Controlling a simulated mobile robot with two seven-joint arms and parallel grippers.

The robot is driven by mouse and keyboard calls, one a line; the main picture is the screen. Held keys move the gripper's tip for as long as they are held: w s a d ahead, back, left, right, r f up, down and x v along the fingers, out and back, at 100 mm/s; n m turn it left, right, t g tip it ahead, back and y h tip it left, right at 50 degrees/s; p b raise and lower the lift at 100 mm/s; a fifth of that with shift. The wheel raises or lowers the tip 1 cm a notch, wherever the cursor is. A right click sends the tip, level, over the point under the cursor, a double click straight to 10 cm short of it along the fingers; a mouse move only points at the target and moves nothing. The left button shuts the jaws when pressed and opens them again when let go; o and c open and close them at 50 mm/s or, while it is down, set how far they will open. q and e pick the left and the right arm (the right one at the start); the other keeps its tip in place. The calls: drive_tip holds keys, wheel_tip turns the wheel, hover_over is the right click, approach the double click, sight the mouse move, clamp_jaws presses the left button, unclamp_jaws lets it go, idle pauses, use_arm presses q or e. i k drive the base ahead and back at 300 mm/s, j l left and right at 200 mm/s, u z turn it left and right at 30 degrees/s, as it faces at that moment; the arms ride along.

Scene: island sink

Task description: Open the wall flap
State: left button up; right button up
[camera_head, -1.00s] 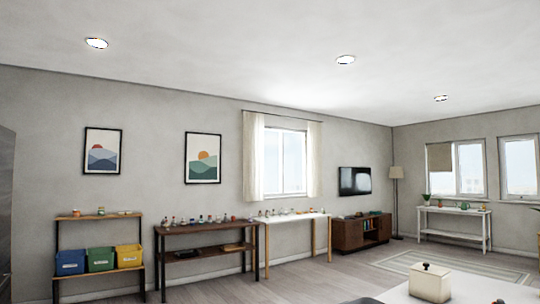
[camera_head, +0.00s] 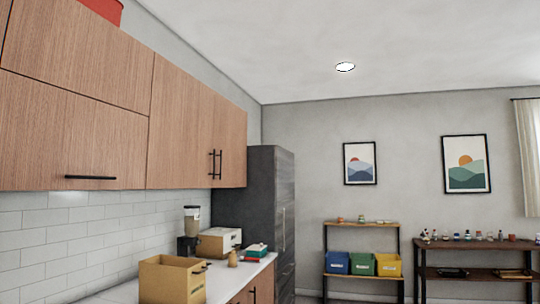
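A row of wooden wall cabinets hangs on the left wall. The wall flap (camera_head: 78,140) is the lower left front, a wide wooden panel with a black horizontal bar handle (camera_head: 90,177) near its bottom edge. It is shut, flush with the panel above it, and its left end runs out of view. Neither of my grippers shows in the view.
Below the cabinets is a white counter (camera_head: 118,292) with an open cardboard-coloured box (camera_head: 172,280), a blender (camera_head: 190,229) and a toaster-like box (camera_head: 218,241). A tall dark fridge (camera_head: 262,200) stands beyond. A shelf with coloured bins (camera_head: 362,263) is at the back.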

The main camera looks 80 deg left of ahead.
sight(52, 137)
drive_tip(key=u, duration=3.8)
drive_tip(key=i+l+z, duration=0.1)
drive_tip(key=i+l, duration=0.35)
drive_tip(key=l, duration=0.2)
drive_tip(key=i+l+z, duration=0.1)
drive_tip(key=i+l, duration=0.35)
drive_tip(key=l, duration=0.15)
drive_tip(key=i+l+z, duration=0.1)
drive_tip(key=i+l, duration=0.35)
drive_tip(key=l, duration=0.15)
